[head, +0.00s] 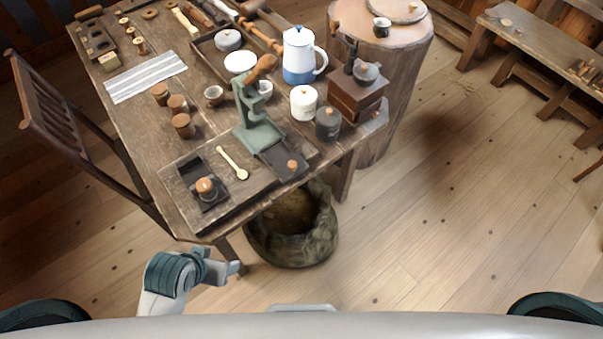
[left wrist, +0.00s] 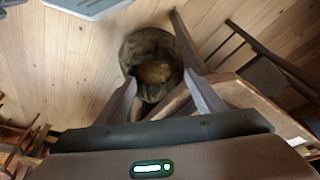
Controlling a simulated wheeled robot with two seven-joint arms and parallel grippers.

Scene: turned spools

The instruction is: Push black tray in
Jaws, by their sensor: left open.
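The black tray (head: 281,158) lies at the foot of the green lever press (head: 259,134) and sticks out from it toward the near right edge of the table. A small orange-brown knob (head: 292,165) shows near its outer end. My left gripper (head: 222,262) is low, in front of the table's near corner and well apart from the tray. In the left wrist view its two fingers (left wrist: 159,85) are spread with nothing between them. The tray cannot be made out in that view. My right gripper is not in view.
A dark rectangular holder (head: 190,172) with a wooden-topped piece and a pale spoon (head: 232,163) lie left of the press. A black canister (head: 328,123) and a grinder (head: 357,96) stand behind the tray.

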